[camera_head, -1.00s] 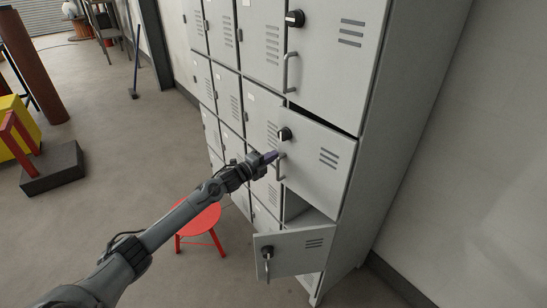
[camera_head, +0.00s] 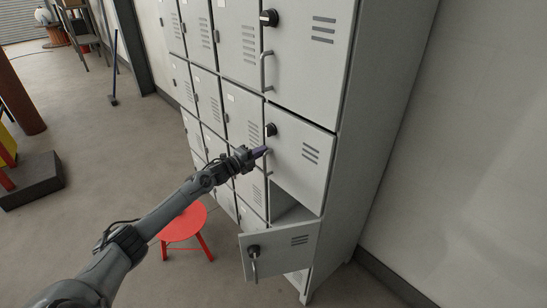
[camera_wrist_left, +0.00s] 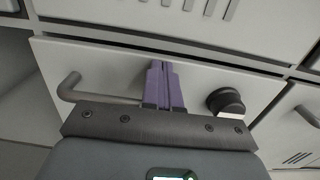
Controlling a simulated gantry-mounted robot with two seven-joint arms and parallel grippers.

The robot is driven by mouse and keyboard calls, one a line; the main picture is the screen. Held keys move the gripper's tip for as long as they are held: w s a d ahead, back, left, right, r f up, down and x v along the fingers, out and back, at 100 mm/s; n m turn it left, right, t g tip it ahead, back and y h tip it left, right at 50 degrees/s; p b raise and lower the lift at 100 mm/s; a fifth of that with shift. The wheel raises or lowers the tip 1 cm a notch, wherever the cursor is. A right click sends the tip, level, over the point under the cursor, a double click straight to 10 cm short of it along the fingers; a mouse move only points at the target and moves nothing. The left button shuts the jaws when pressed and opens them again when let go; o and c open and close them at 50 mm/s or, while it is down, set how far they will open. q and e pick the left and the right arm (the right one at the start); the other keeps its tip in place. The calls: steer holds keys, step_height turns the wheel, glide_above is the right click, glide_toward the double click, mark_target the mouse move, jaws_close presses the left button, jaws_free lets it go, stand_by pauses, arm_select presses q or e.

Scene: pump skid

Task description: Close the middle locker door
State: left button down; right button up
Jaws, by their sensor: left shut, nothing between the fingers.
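The middle locker door (camera_head: 302,160) is a grey door in the right-hand column, with a black knob (camera_head: 271,130), a handle and slots. In the left wrist view the fingers (camera_wrist_left: 164,82) point at the door face (camera_wrist_left: 110,62), between the bent handle (camera_wrist_left: 70,88) and the knob (camera_wrist_left: 225,103). They look to be touching or very near it. A thin dark seam runs along the door's edge.
The lower locker door (camera_head: 278,250) hangs open below, its compartment showing. The upper door (camera_head: 310,50) looks shut. A red stool (camera_head: 184,222) stands on the floor beneath my left arm. A wall is at the right.

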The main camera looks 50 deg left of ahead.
arm_select(q)
steer(key=shift+w+f, duration=0.15)
steer(key=shift+w, duration=0.15)
